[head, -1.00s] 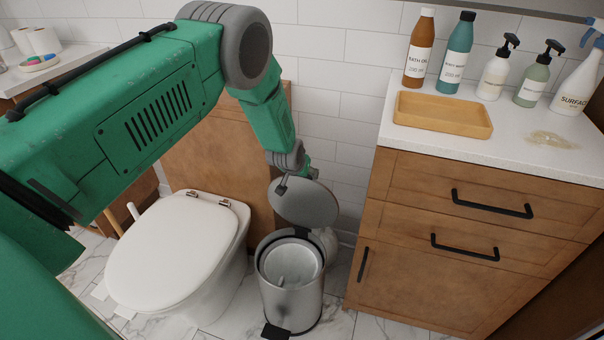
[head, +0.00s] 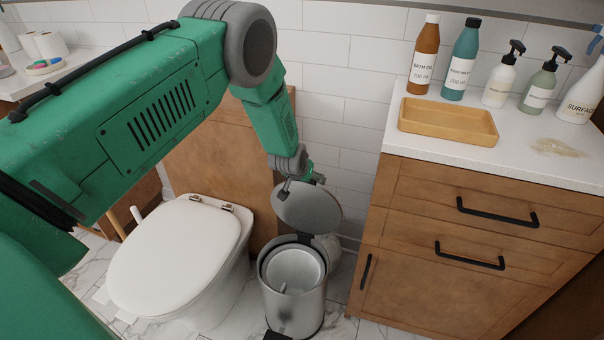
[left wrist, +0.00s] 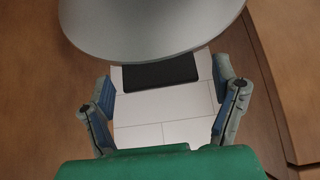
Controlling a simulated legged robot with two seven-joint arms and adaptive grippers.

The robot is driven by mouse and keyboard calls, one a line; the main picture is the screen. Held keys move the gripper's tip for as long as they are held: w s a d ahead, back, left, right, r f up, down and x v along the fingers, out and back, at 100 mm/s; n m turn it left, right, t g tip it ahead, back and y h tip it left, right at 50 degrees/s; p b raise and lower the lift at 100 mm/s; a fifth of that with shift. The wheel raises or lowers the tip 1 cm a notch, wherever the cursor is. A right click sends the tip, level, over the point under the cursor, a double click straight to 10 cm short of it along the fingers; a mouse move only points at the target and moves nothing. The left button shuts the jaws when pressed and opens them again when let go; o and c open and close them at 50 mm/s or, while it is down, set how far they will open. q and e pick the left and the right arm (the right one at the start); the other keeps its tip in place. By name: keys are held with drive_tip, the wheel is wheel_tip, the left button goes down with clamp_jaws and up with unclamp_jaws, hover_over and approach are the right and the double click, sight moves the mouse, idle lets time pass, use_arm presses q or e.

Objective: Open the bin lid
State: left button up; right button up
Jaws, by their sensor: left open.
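The bin (head: 292,281) is a round grey metal pedal bin on the floor between the toilet and the cabinet. Its lid (head: 309,210) stands raised above the back of the bin, and the inner bucket is visible. My left gripper (head: 296,187) is at the upper edge of the lid; whether it touches the lid cannot be told. In the left wrist view the lid (left wrist: 150,25) fills the top, and my left gripper (left wrist: 165,105) has its two fingers spread with nothing between them. My right gripper is not in view.
The closed toilet (head: 180,255) stands left of the bin. The wooden cabinet (head: 460,245) with black handles is on the right. On its counter are several bottles and a yellow tray (head: 447,120). A tiled wall is behind the bin.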

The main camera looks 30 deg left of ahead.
use_arm(q)
drive_tip(key=v, duration=1)
drive_tip(key=shift+s+r, duration=0.2)
drive_tip(key=s+d+f+m+g, duration=0.1)
drive_tip(key=s+d+f+g, duration=0.1)
drive_tip(key=s+f, duration=0.45)
drive_tip(key=s+d+f+g, duration=0.1)
drive_tip(key=s+d+f, duration=0.25)
drive_tip(key=s, duration=0.65)
drive_tip(key=s+d+f+m+g+h, duration=0.1)
drive_tip(key=s+d+g, duration=0.1)
drive_tip(key=s, duration=0.9)
drive_tip(key=s+d+f+m+g, duration=0.1)
drive_tip(key=s+f, duration=0.1)
drive_tip(key=s, duration=0.9)
drive_tip(key=shift+s+d+f+g+h, duration=0.3)
drive_tip(key=shift+d+g+h, duration=0.1)
drive_tip(key=shift+w, duration=0.1)
